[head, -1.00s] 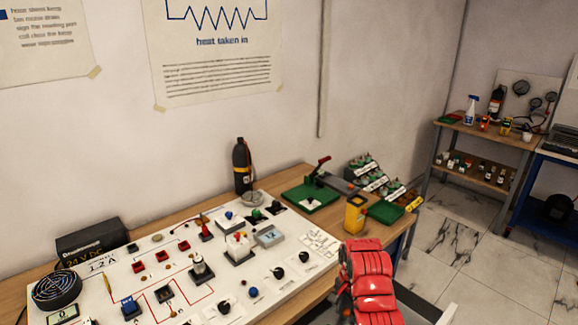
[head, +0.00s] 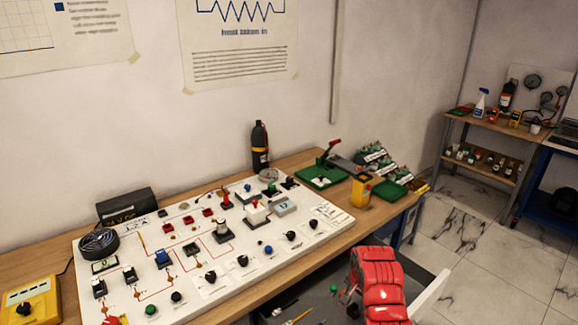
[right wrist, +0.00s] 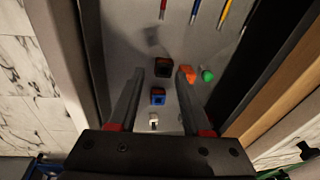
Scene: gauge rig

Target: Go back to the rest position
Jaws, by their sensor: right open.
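My right gripper (right wrist: 160,92) is open in the right wrist view, its two dark fingers apart with nothing held. It points down over a grey drawer (right wrist: 125,40). In the head view my red right arm covers most of this gripper at the lower right, by the front edge of the bench. A small blue block (right wrist: 157,96) and a white piece (right wrist: 154,120) appear between the fingers in the picture, not gripped. My left gripper is in neither view.
The drawer also holds a dark block (right wrist: 164,66), an orange piece (right wrist: 187,74), a green piece (right wrist: 207,76) and several pen-like tools. A white gauge board (head: 210,275) covers much of the bench (head: 30,262). Marble floor (head: 460,240) is clear at right.

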